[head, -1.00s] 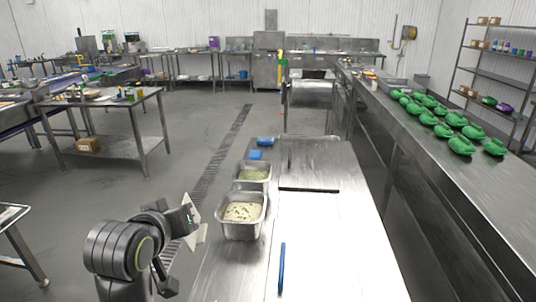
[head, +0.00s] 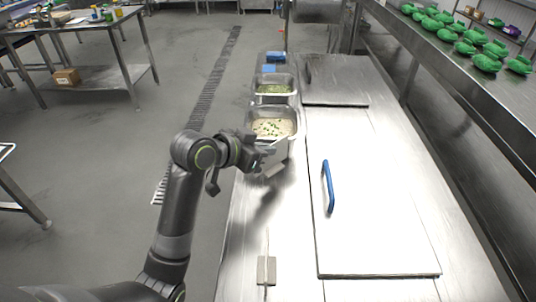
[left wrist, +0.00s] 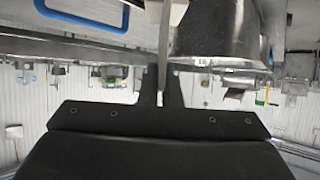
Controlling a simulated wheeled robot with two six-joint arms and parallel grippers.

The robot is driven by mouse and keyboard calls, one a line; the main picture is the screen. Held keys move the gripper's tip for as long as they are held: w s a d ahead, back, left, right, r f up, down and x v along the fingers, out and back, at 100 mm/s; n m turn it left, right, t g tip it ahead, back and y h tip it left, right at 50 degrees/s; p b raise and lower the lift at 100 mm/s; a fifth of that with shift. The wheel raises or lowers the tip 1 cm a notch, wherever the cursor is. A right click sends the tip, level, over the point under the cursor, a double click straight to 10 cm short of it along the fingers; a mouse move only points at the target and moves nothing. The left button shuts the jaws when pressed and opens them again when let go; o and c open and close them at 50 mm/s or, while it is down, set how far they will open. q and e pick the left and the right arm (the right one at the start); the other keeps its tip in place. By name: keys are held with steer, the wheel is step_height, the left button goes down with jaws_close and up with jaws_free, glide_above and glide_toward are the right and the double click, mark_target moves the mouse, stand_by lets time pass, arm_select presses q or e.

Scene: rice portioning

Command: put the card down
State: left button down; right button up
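My left gripper (head: 262,158) is over the left side of the steel counter, just in front of the pan of white rice-like food (head: 272,128). It is shut on the pale card (head: 275,170), which shows as a small light piece at the fingertips; the gripper hides part of it. In the left wrist view the fingers (left wrist: 163,92) are close together around the card (left wrist: 165,45), seen nearly edge-on. The card is above the counter; a dark shadow lies below it. My right gripper is not in view.
A lid with a blue handle (head: 328,187) covers the middle. A pan of green food (head: 273,90) stands behind the rice pan. Green items (head: 465,47) line the right-hand bench.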

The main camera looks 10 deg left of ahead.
mark_target(273, 165)
arm_select(q)
steer(key=shift+f, duration=0.8)
step_height(273, 165, down, 3)
steer(key=shift+f, duration=0.3)
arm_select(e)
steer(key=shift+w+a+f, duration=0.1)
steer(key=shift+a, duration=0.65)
arm_select(q)
steer(key=shift+f, duration=0.1)
steer(key=c, duration=2.1)
jaws_free()
steer(key=shift+f, duration=0.1)
steer(key=o, duration=0.5)
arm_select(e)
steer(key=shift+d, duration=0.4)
